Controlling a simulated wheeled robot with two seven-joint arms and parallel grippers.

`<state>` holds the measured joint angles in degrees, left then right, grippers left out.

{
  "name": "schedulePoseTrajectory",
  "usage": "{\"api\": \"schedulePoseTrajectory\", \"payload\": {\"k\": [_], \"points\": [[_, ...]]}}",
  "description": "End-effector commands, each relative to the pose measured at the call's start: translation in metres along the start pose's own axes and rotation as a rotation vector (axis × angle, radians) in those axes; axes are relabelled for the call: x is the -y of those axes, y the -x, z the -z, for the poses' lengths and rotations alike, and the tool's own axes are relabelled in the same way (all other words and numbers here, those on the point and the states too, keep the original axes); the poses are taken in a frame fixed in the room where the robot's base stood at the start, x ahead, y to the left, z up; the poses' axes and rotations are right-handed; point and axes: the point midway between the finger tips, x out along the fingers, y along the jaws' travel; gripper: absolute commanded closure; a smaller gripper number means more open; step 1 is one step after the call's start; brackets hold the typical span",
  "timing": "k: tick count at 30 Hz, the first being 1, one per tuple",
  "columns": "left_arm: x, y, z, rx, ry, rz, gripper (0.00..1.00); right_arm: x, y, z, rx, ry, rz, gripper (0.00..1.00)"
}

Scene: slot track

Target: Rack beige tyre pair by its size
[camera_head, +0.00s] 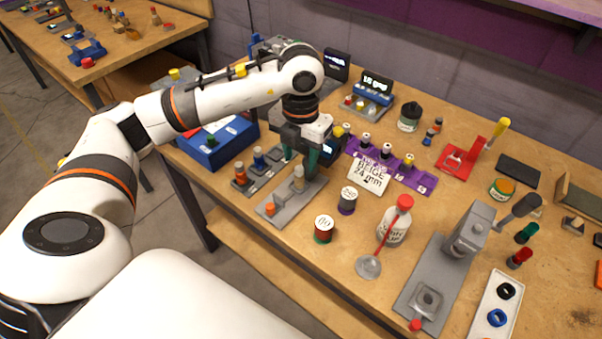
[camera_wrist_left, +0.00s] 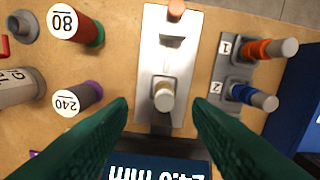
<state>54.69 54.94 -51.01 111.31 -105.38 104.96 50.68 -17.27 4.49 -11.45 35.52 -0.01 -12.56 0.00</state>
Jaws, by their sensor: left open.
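My left gripper (camera_head: 299,162) is open above a grey gauge plate (camera_head: 284,207). A beige tyre pair (camera_head: 298,178) stands upright on the plate, just below the fingers. In the left wrist view, the beige pair (camera_wrist_left: 164,95) sits between and just beyond the two green fingertips (camera_wrist_left: 160,108), with gaps on both sides. A dark display (camera_wrist_left: 160,169) shows upside down at the bottom edge, partly cut off, reading in mm. A white card (camera_head: 369,178) reads BEIGE 24 mm. It leans by a purple rack (camera_head: 425,183) with several pegs. My right gripper is out of view.
A grey stand (camera_wrist_left: 222,75) numbered 1 and 2 holds orange (camera_wrist_left: 258,49) and blue (camera_wrist_left: 250,95) pieces beside the plate. Tubs marked 80 (camera_head: 324,228) and 240 (camera_head: 348,200), and a red-capped bottle (camera_head: 396,222), stand to the right. A blue box (camera_head: 214,143) is left.

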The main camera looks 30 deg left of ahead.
Motion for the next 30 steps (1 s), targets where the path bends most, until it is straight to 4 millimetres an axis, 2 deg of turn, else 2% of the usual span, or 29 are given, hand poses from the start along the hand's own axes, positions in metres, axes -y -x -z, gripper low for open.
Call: {"api": "schedulePoseTrajectory", "payload": {"k": [2, 5, 8, 13, 18, 26, 30], "points": [[0.0, -0.011, 0.0, 0.003, 0.0, 0.0, 0.54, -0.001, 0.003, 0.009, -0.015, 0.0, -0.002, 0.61], [0.0, -0.018, 0.0, 0.0, 0.0, -0.001, 0.54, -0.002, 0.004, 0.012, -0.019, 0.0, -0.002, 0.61], [0.001, -0.025, 0.0, 0.001, 0.001, 0.0, 0.54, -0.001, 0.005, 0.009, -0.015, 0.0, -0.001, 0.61], [0.005, -0.048, 0.001, 0.004, 0.001, 0.0, 0.54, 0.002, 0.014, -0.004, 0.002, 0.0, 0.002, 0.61], [0.005, -0.069, 0.002, 0.001, 0.0, -0.001, 0.54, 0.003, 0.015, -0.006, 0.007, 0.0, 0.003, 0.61], [0.005, -0.073, 0.003, -0.002, -0.001, -0.002, 0.54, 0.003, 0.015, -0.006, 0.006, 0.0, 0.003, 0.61], [0.005, -0.073, 0.003, -0.001, -0.001, -0.002, 0.74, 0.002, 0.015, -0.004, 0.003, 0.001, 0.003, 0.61]]}}
